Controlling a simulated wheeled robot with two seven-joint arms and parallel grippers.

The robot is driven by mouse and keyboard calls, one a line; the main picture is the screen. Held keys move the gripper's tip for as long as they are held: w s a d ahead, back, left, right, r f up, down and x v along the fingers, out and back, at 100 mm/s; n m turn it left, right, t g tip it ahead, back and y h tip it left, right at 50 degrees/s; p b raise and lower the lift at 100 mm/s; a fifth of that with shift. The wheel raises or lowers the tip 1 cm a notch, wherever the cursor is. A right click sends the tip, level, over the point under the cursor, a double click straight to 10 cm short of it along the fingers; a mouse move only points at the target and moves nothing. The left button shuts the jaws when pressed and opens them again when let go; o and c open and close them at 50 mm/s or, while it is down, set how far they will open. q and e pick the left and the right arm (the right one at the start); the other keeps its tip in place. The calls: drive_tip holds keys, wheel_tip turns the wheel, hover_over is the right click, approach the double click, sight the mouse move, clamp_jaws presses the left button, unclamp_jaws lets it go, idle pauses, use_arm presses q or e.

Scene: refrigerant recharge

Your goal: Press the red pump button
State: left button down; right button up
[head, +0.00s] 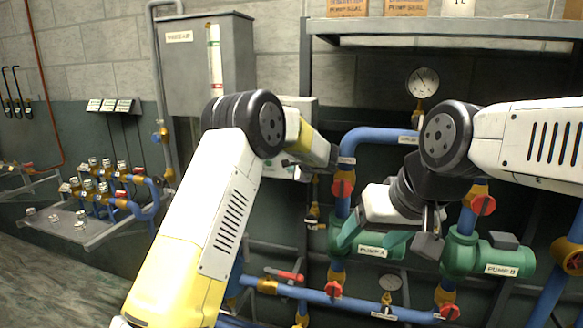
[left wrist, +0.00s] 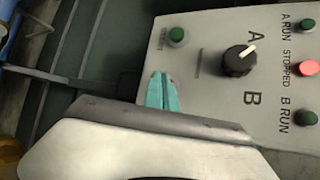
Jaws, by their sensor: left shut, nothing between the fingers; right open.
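A grey control panel (left wrist: 205,75) shows in the left wrist view with a black A/B knob (left wrist: 239,60). A red round piece (left wrist: 308,68) marked STOPPED sits between two green ones at the right edge; I cannot tell whether it is a button or a lamp. A green button (left wrist: 176,36) is at the panel's other end. My left gripper (left wrist: 162,90) is shut and empty, its teal fingertips in front of the panel below the green button. They hide the panel behind them; contact is unclear. My right gripper (head: 391,240) is open, in front of the green pumps.
In the head view, green pump A (head: 378,249) and pump B (head: 488,258) sit among blue pipes (head: 375,136) with red valve handles. A pressure gauge (head: 422,82) hangs under a shelf (head: 445,28). A valve manifold (head: 105,185) stands at the left.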

use_arm(q)
drive_tip(key=shift+s+a, duration=0.2)
drive_tip(key=shift+s, duration=0.3)
drive_tip(key=s, duration=0.1)
drive_tip(key=s+a, duration=0.1)
drive_tip(key=s, duration=0.2)
drive_tip(key=shift+s+a, duration=0.25)
drive_tip(key=shift+s, duration=0.1)
idle(0.4)
